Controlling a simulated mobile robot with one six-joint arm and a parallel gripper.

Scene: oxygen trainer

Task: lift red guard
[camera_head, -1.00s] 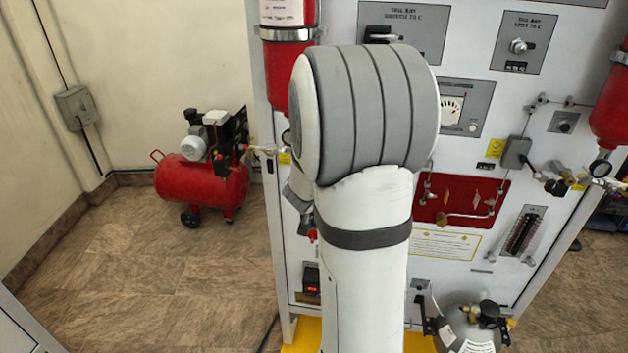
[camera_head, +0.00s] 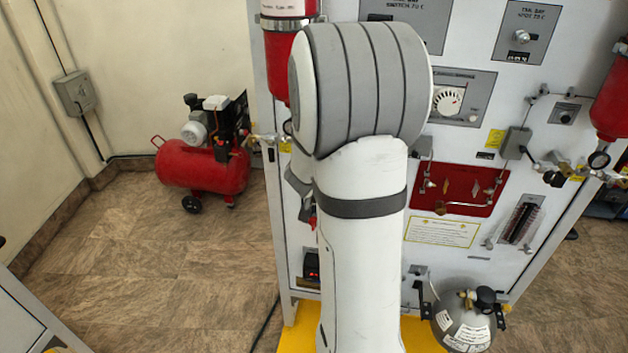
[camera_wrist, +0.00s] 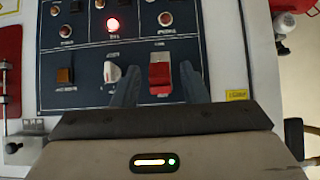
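The red guard (camera_wrist: 160,77) is a small red cover on a pale plate, on a dark blue control panel in the wrist view. My gripper (camera_wrist: 160,67) is open, one blue-grey finger on each side of the guard. The guard shows between the fingers, with small gaps beside it, and I cannot tell the depth between them. In the head view my arm hides the gripper, and I cannot make out the guard there.
A white rotary knob (camera_wrist: 112,72) sits just left of the left finger. A lit red lamp (camera_wrist: 113,25) is above it. In the head view, a red compressor (camera_head: 203,170) stands on the floor left, and a grey tank (camera_head: 463,325) lower right.

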